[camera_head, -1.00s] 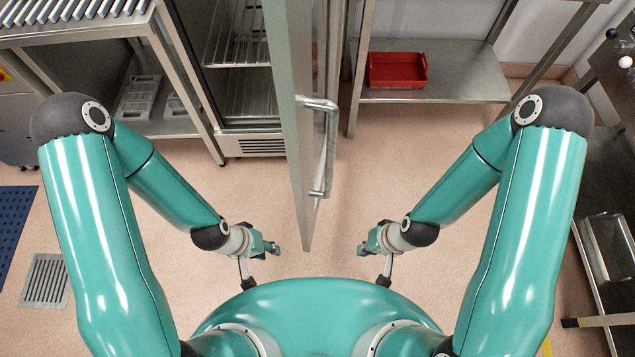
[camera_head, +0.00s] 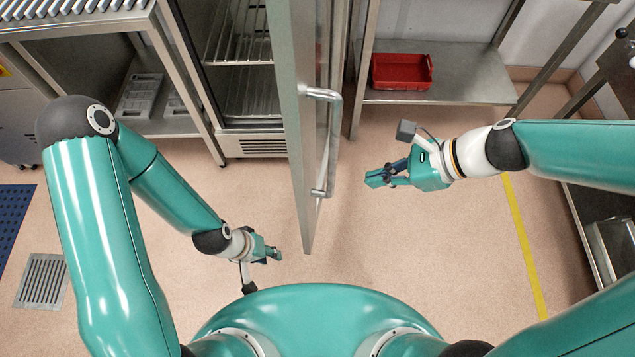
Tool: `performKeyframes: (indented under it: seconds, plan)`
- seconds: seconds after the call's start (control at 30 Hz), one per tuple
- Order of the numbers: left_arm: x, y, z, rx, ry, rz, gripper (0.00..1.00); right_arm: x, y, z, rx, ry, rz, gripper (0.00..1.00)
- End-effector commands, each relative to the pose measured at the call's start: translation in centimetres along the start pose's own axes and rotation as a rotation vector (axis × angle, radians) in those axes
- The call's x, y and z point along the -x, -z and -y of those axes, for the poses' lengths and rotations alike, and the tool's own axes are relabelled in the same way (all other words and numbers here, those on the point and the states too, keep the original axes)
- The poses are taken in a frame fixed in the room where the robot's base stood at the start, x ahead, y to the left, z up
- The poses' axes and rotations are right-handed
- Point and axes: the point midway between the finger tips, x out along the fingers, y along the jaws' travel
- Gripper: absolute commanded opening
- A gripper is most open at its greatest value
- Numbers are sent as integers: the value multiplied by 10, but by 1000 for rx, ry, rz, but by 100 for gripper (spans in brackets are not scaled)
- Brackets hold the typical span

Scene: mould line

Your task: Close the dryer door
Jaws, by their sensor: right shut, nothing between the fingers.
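The dryer (camera_head: 262,145) stands at the back, its wire shelves showing. Its door (camera_head: 293,130) is open and swung out toward me, seen nearly edge-on. A metal bar handle (camera_head: 333,140) is on the door's right face. My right gripper (camera_head: 372,180) is shut and empty, to the right of the door near the handle's lower end, apart from it in the picture. My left gripper (camera_head: 275,254) is low, left of the door's near edge. It is small and seen from above, so its finger opening cannot be made out.
A steel table (camera_head: 440,75) with a red tray (camera_head: 401,72) on its lower shelf stands right of the dryer. A roller-topped bench (camera_head: 90,27) stands at the left. A floor drain (camera_head: 42,281) lies at lower left. Open floor surrounds the door.

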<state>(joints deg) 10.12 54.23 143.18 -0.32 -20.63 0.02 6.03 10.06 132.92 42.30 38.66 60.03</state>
Motion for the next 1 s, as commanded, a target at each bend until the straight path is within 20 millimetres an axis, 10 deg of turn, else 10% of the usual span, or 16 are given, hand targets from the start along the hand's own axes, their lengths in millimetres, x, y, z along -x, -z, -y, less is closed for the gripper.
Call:
performKeyframes:
  seconds: [0.57,1.0]
  plan:
    - [-34,0,12,0,0,0,32,-102,2,-2,-2,-6,0,0]
    - [-29,0,11,0,0,0,32,-125,-28,0,-2,-1,0,0]
